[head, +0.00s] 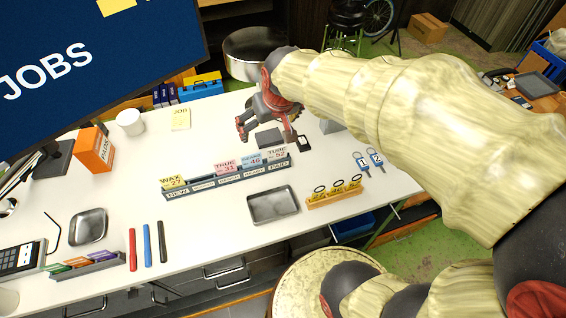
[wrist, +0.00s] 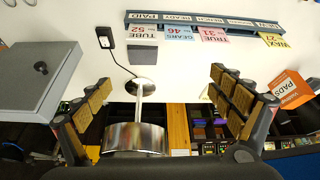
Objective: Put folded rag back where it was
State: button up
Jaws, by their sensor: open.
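A flat dark grey rectangle, which looks like the folded rag (head: 269,138), lies on the white table just behind the label rack. It also shows in the wrist view (wrist: 226,60), close to the rack's cards. My gripper (head: 266,128) is open above the table at the rag. In the wrist view my gripper (wrist: 160,90) has its fingers spread wide with nothing between the pads. I cannot tell the gripper's exact height above the table.
The label rack (head: 230,177) with upright cards is in front of the rag. A lamp with a chrome shade (wrist: 135,138) stands at the table's back edge. A grey box (wrist: 35,85) and a small black corded block (wrist: 105,38) are nearby. A metal tray (head: 273,205) lies in front.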

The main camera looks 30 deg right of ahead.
jog(key=s+a+r, duration=0.2)
jog(key=s, duration=0.6)
jog(key=s+a+r+n, duration=0.1)
jog(key=s+a+r, duration=0.2)
jog(key=s, duration=0.5)
jog(key=shift+s+t+y, duration=0.25)
jog(key=shift+t+y, duration=0.05)
